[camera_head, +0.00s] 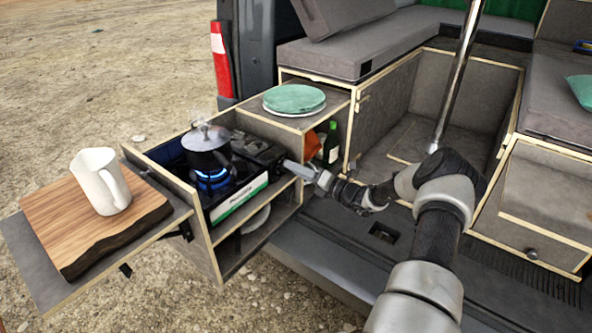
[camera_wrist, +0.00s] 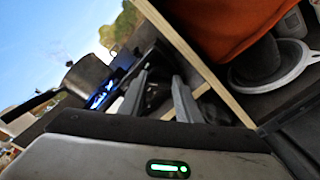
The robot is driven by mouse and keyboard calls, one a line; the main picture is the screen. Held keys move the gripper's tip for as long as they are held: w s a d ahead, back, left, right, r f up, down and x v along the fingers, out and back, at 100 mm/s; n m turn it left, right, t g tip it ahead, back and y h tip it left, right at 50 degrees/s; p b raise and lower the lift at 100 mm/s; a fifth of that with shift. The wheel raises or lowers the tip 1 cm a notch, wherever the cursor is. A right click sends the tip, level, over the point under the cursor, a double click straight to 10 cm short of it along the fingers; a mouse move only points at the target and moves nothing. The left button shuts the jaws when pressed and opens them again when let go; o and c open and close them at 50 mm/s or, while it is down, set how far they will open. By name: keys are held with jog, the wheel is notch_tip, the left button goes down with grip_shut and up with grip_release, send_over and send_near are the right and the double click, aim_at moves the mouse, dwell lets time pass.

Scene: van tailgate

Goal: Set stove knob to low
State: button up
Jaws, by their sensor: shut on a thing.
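The portable stove (camera_head: 240,200) sits in the pull-out kitchen box, with a green-and-white label on its front. A dark pot (camera_head: 207,155) with a clear lid stands on its burner, over a lit blue flame (camera_head: 212,180). The flame also shows in the wrist view (camera_wrist: 100,96). My gripper (camera_head: 287,164) is at the right end of the stove. In the wrist view my gripper (camera_wrist: 160,76) has its two fingers on either side of a dark part, which seems to be the stove knob (camera_wrist: 157,94). The knob's setting cannot be read.
A wooden board (camera_head: 60,215) with a white mug (camera_head: 100,180) lies on the side shelf at left. Green plates (camera_head: 294,99) sit on the box top. A bottle (camera_head: 331,146) and an orange item (camera_head: 312,145) stand in a compartment close to my gripper.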

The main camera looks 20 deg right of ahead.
jog(key=shift+f, duration=0.1)
jog(key=o, duration=1.1)
jog(key=shift+c, duration=0.2)
jog(key=p+v, duration=0.1)
jog(key=v, duration=1.6)
jog(key=shift+s+d, duration=0.15)
jog(key=shift+s, duration=0.05)
